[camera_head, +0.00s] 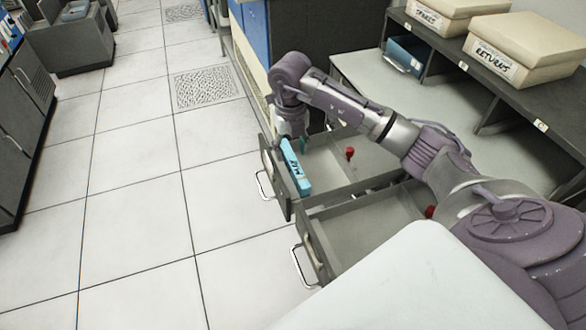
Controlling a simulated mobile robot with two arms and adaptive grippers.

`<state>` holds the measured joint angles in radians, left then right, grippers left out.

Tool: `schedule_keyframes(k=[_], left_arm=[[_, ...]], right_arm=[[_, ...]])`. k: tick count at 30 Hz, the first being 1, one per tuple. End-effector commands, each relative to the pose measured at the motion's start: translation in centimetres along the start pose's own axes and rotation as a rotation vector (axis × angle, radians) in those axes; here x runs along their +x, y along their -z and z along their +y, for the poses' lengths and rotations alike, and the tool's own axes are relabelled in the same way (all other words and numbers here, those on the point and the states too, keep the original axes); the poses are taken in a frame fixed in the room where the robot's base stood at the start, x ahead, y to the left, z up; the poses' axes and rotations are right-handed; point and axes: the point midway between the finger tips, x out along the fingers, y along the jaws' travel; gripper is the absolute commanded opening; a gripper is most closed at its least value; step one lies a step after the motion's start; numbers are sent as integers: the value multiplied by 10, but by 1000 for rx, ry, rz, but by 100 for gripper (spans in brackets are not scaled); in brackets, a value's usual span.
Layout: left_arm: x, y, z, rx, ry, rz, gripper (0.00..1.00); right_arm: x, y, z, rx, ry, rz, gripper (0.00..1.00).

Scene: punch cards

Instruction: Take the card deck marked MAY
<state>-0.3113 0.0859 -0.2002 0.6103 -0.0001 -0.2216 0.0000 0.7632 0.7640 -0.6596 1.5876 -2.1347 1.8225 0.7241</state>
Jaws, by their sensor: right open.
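A light blue card deck (295,168) with a dark-lettered white label that seems to read MAY stands at the front left end of the farther open drawer (335,185). My right gripper (293,141) points down at the deck's far end. It is open, and its fingers are small and partly hidden, so I cannot tell whether they touch the deck. My left gripper is not in view.
A nearer drawer (350,235) is also open and looks empty in its visible part. Small red parts (350,153) show by the drawers. The tiled floor (140,220) at left is clear.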

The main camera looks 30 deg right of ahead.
Motion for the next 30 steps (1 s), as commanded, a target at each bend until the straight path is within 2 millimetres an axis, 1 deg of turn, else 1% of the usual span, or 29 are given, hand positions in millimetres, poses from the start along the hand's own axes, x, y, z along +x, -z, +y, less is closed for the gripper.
schedule_keyframes(k=[5,9,12,15,21,22,23,30], left_arm=[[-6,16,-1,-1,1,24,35],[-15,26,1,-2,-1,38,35],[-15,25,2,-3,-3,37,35],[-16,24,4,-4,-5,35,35],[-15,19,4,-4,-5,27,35],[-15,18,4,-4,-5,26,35],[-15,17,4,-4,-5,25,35],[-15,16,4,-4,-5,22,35]], right_arm=[[13,0,-2,1,0,5,54],[34,-2,-7,1,1,5,54],[47,-2,-6,0,0,2,54],[54,-2,-7,0,0,0,54],[55,-3,-7,0,0,-1,54],[55,-3,-7,0,0,-1,52],[55,-3,-7,0,0,-1,48],[55,-3,-7,0,0,-1,8]])
